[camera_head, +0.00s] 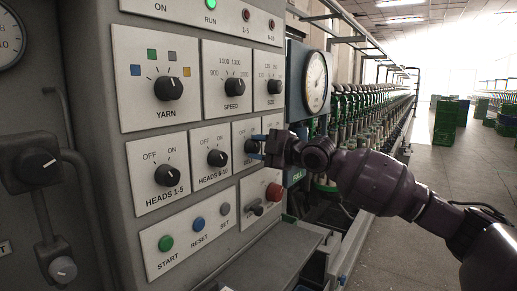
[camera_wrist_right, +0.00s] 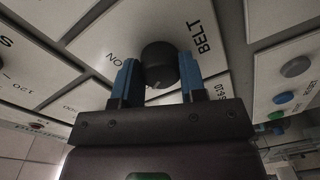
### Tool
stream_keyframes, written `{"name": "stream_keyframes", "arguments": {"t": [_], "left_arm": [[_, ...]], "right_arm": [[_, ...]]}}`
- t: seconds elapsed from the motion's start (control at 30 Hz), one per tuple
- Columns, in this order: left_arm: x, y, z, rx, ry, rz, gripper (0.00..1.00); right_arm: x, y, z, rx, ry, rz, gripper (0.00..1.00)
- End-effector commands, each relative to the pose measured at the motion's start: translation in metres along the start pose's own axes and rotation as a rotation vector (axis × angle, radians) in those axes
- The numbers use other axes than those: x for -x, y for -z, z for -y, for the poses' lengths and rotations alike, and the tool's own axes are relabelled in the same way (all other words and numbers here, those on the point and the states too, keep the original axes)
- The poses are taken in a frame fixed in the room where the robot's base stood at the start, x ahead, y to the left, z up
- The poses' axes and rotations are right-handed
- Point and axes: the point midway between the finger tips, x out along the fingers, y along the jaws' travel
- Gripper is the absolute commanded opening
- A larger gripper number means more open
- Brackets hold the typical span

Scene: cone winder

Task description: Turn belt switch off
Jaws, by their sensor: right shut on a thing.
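The belt switch is a black rotary knob (camera_wrist_right: 159,60) on a white plate marked BELT in the right wrist view. An ON label shows on the plate; an OFF label is not visible there. My right gripper (camera_wrist_right: 158,74) has its two blue fingers shut on the knob, one on each side. I cannot tell surely which way the knob points. In the head view my right gripper (camera_head: 260,146) reaches in from the right and covers most of the belt plate (camera_head: 240,132). My left gripper is not in view.
Close by are the HEADS 6-10 knob (camera_head: 217,158), the SIZE knob (camera_head: 274,87) above, and a red button (camera_head: 273,192) and a small lever (camera_head: 257,210) below. A round gauge (camera_head: 316,82) stands right of the panel.

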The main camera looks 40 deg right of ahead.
Motion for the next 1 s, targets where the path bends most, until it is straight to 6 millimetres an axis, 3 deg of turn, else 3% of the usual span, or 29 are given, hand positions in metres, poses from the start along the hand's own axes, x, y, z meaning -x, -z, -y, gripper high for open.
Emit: {"name": "stream_keyframes", "arguments": {"t": [0.03, 0.2, 0.57, 1.0], "left_arm": [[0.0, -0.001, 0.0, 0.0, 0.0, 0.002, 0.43], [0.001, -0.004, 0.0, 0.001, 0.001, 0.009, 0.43], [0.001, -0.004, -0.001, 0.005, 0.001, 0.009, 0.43], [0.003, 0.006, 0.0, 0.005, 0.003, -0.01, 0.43]], "right_arm": [[0.0, 0.0, 0.002, 0.001, 0.004, 0.0, 0.4], [0.0, 0.0, 0.001, 0.0, 0.002, 0.0, 0.64], [0.003, -0.001, 0.0, 0.0, 0.001, 0.001, 0.64], [0.045, -0.001, 0.0, 0.001, 0.002, 0.003, 0.64]]}}
